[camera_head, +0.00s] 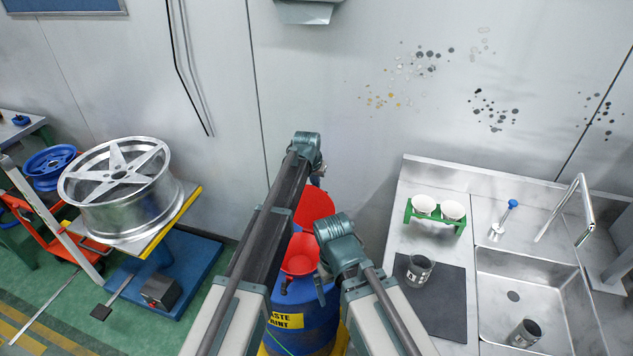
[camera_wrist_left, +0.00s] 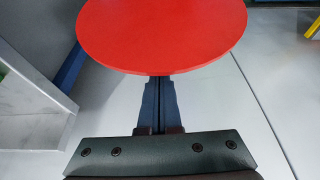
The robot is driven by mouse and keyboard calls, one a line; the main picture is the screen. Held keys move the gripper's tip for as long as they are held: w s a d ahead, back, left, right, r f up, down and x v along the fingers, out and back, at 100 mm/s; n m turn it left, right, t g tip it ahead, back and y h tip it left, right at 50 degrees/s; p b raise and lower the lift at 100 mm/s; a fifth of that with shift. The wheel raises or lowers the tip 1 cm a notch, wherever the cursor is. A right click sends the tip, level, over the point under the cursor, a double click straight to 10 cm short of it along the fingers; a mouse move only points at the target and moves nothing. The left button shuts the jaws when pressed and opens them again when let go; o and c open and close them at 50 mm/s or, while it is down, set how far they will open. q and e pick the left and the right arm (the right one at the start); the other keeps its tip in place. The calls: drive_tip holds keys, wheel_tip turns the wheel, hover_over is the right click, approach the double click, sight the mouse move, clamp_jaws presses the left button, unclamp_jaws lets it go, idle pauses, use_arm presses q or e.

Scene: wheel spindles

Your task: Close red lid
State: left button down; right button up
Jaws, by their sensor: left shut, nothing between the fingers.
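The red lid (camera_head: 316,207) stands raised over the blue waste-paint barrel (camera_head: 304,320), partly hidden behind my left arm in the head view. In the left wrist view the lid (camera_wrist_left: 165,32) is a wide red disc across the top. My left gripper (camera_wrist_left: 160,88) is shut and empty, its fingers pointing at the lid's lower edge. The lid's edge covers the fingertips; I cannot tell whether they touch it. A red funnel (camera_head: 300,256) sits on the barrel. My right gripper (camera_head: 321,287) hangs beside the funnel; its jaws are unclear.
A large silver wheel (camera_head: 120,190) lies on a stand to the left. The grey wall is close behind the barrel.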

use_arm(q)
drive_tip(key=shift+s, duration=0.1)
drive_tip(key=shift+s+a+r+t, duration=0.2)
drive_tip(key=shift+s+t, duration=0.2)
drive_tip(key=shift+s, duration=0.1)
drive_tip(key=shift+s, duration=0.1)
